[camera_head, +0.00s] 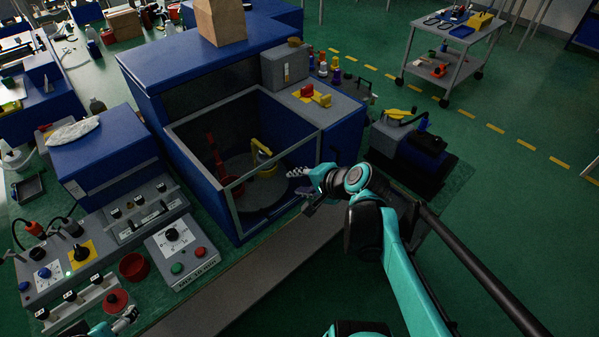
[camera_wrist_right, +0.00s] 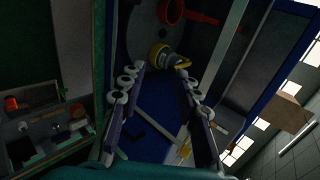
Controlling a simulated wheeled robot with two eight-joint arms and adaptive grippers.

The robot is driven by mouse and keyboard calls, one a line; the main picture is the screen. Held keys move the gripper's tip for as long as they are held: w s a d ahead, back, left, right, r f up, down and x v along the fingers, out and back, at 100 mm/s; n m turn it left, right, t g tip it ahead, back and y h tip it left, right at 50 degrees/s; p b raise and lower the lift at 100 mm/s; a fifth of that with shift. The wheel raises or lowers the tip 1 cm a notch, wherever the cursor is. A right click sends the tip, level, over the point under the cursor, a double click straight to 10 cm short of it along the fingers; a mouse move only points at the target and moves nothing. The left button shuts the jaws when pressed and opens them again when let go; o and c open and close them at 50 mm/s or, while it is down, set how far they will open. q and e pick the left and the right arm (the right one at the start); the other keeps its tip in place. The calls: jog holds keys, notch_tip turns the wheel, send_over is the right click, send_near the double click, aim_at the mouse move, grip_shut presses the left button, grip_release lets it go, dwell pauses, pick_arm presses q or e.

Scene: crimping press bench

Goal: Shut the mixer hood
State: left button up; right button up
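The mixer is a blue cabinet (camera_head: 180,80) with a grey-framed hood (camera_head: 205,193) at its front. Through the frame I see a round grey pan (camera_head: 240,180) with a red part (camera_head: 215,155) and a yellow part (camera_head: 261,152). Whether the hood stands fully open I cannot tell. My right gripper (camera_head: 298,173) is at the frame's right front side, fingers pointing left. In the right wrist view its fingers (camera_wrist_right: 155,78) are spread with nothing clearly between them; the pan and yellow part lie beyond. My left gripper (camera_head: 126,320) shows only partly at the bottom left.
A grey control box (camera_head: 182,252) with green and red buttons stands front left of the mixer. Red and yellow levers (camera_head: 315,95) sit on the block at its right. A black and grey device (camera_head: 410,140) stands farther right.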

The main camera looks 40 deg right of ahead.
notch_tip(320, 180, up, 4)
jog(key=shift+r, duration=0.1)
dwell(0.6)
jog(key=s+a+f+n+g, duration=0.1)
jog(key=s+a+f+n, duration=0.1)
jog(key=a+n, duration=0.6)
jog(key=s+a+f+n+g, duration=0.2)
jog(key=s+a+f+n, duration=0.1)
jog(key=a+n, duration=0.5)
jog(key=shift+s+f+n+h, duration=0.2)
jog(key=shift+f+n+h, duration=0.1)
jog(key=shift+f+n, duration=0.2)
